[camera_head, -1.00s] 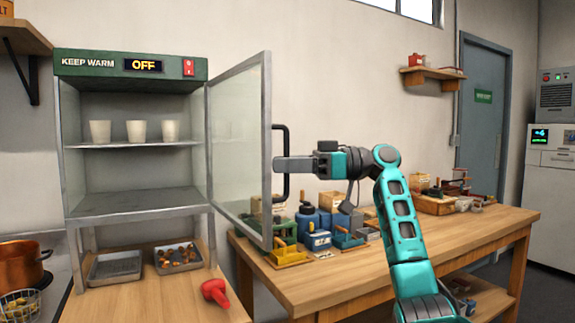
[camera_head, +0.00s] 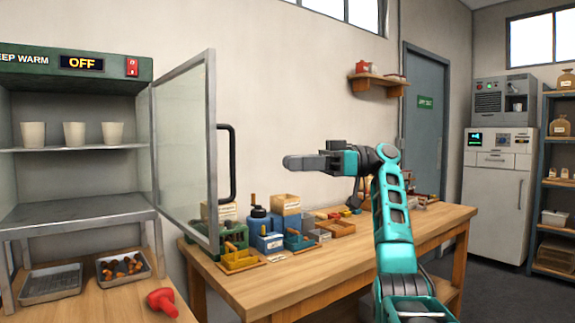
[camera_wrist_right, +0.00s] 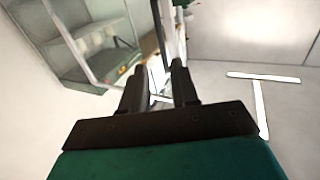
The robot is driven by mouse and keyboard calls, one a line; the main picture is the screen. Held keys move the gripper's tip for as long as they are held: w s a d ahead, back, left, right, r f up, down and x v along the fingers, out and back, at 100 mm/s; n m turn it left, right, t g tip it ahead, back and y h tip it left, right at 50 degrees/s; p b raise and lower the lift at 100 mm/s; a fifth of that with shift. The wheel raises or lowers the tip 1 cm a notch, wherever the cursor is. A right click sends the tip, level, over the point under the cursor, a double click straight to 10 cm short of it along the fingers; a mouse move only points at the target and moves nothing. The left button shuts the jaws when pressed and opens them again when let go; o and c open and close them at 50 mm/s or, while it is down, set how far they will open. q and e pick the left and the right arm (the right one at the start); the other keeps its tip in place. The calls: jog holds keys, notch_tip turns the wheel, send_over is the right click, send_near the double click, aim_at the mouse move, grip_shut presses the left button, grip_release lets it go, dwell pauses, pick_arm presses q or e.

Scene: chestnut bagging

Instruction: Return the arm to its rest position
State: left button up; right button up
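My right arm (camera_head: 392,215) reaches up over the workbench and bends left. Its gripper (camera_head: 290,161) points left in mid-air, to the right of the warmer door's dark handle (camera_head: 232,165) and apart from it. In the right wrist view the two dark fingers (camera_wrist_right: 158,85) stand apart with nothing seen between them, so the gripper is open. The glass door (camera_head: 185,150) of the warming cabinet (camera_head: 85,72) stands swung open. My left gripper is not in view.
The wooden workbench (camera_head: 250,290) below the arm holds several boxes, bins and tools. Paper cups (camera_head: 74,134) stand in the cabinet. A tray of chestnuts (camera_head: 124,268), an empty tray (camera_head: 50,284) and a red tool (camera_head: 162,301) lie below it.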

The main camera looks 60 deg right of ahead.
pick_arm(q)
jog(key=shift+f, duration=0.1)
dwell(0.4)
